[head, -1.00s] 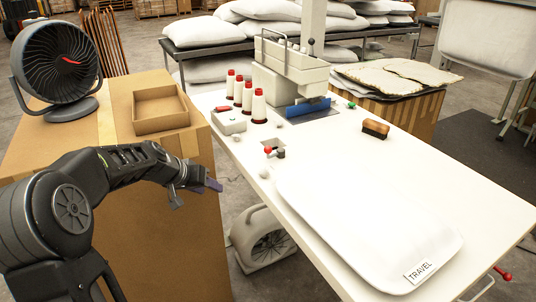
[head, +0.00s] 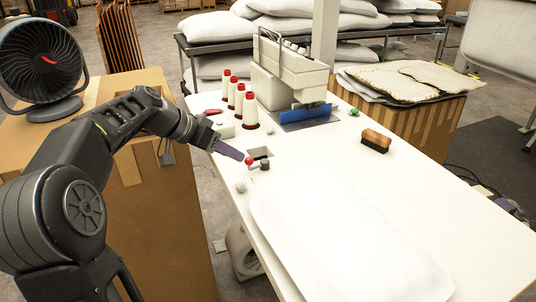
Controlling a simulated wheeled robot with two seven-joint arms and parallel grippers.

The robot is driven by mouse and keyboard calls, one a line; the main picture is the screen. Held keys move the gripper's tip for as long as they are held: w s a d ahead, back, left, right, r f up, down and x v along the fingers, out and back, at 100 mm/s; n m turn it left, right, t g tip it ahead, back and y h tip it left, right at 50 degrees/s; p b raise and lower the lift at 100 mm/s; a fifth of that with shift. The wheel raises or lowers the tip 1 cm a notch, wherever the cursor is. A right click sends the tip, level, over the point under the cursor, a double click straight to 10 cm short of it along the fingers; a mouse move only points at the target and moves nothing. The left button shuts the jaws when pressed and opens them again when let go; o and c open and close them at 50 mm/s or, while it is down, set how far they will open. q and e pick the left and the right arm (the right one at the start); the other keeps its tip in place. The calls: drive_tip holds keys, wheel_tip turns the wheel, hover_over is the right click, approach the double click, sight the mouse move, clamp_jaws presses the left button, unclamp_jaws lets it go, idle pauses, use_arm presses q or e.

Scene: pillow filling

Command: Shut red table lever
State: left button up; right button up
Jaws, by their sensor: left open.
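A small lever with a red ball knob (head: 249,160) stands at a square recess in the white table (head: 400,190), near its left edge. A dark stub sits just right of the knob. My left gripper (head: 229,149) reaches in from the left, just left of the red knob. A purple-grey finger points at the knob, with its tip very close; I cannot tell whether it touches. The gripper is open and holds nothing visible. My right gripper is out of view.
Red-topped thread cones (head: 238,98) and a sewing machine (head: 292,75) stand behind the lever. A brush (head: 376,141) and a white pillow form (head: 345,235) lie on the table. A cardboard box (head: 160,225) with a fan (head: 42,62) stands left.

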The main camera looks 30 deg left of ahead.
sight(246, 159)
use_arm(q)
drive_tip(key=shift+w+d, duration=0.15)
drive_tip(key=shift+w, duration=0.2)
drive_tip(key=shift+s, duration=0.2)
drive_tip(key=shift+p+x, duration=0.45)
drive_tip(key=shift+x, duration=3.45)
drive_tip(key=shift+c, duration=0.3)
clamp_jaws()
